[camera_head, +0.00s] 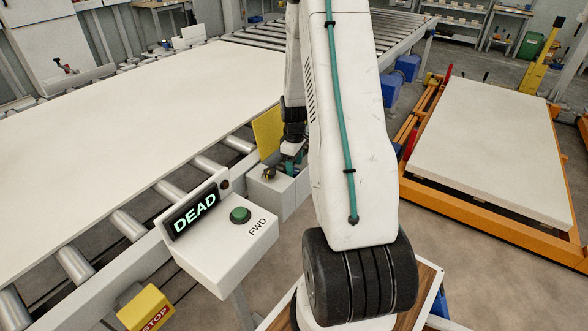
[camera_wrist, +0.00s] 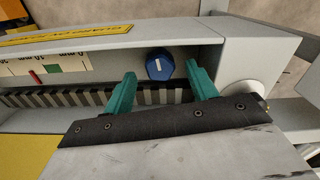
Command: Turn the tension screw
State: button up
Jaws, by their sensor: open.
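A blue knob (camera_wrist: 160,64) with a white line on its face sits in a grey housing in the wrist view; it is likely the tension screw. My gripper (camera_wrist: 162,78) is open, with one teal finger on each side of the knob in the picture. I cannot tell whether either finger touches it. A scale (camera_wrist: 18,66) with a red pointer (camera_wrist: 35,77) and a green band (camera_wrist: 53,67) is at the left; the pointer is left of the green. In the head view my gripper (camera_head: 291,162) reaches into a grey box, and the blue knob is hidden.
A dark ribbed strip (camera_wrist: 70,98) runs below the scale. A yellow flap (camera_head: 267,131) stands by the grey box (camera_head: 262,189). A control box with a DEAD display (camera_head: 194,213) and green FWD button (camera_head: 240,215) is in front. A large pale board (camera_head: 130,100) covers the rollers.

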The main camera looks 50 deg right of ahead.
jog(key=shift+f, duration=1.1)
jog(key=c, duration=1)
jog(key=shift+m, duration=0.4)
jog(key=m, duration=1.4)
jog(key=shift+m, duration=2.5)
